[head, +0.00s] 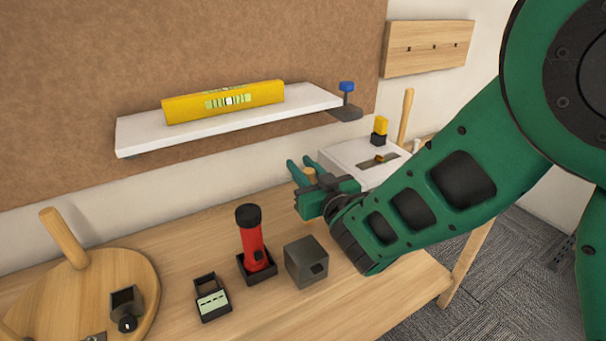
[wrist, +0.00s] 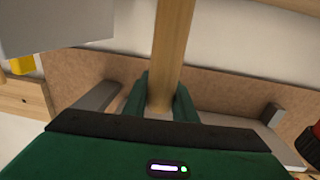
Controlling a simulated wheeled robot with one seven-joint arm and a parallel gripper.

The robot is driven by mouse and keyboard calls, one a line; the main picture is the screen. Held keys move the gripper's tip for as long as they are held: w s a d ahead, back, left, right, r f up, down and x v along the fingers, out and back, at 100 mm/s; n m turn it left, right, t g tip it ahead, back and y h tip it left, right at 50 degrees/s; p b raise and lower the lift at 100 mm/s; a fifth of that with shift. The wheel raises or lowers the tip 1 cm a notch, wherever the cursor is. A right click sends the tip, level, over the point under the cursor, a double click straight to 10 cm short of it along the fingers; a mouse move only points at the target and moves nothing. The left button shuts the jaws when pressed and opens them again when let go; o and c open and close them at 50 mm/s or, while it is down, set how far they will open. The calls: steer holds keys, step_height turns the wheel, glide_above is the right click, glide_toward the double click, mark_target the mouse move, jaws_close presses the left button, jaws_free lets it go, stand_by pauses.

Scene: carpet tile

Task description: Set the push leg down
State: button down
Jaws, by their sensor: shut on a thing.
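The push leg, a pale wooden bar, is held in my gripper (head: 301,166). In the wrist view the leg (wrist: 173,45) runs from the top edge down between the two green fingers (wrist: 160,92), which are closed on its sides. In the head view only a small tan part of the leg (head: 310,176) shows between the fingers; the rest is hidden by my gripper. My gripper is above the back of the wooden bench (head: 375,300), in front of the wall and below the right part of the white shelf (head: 140,136).
A red flashlight (head: 252,240) stands in a dark holder, beside a grey box (head: 306,262) and a small dark block (head: 212,300). A round wooden piece (head: 60,300) with a peg lies left. A yellow level (head: 225,100) rests on the shelf. A white box (head: 345,155) stands behind my gripper.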

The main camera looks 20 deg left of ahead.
steer(key=shift+f, duration=0.95)
steer(key=c, duration=1.5)
jaws_free()
steer(key=shift+o, duration=0.2)
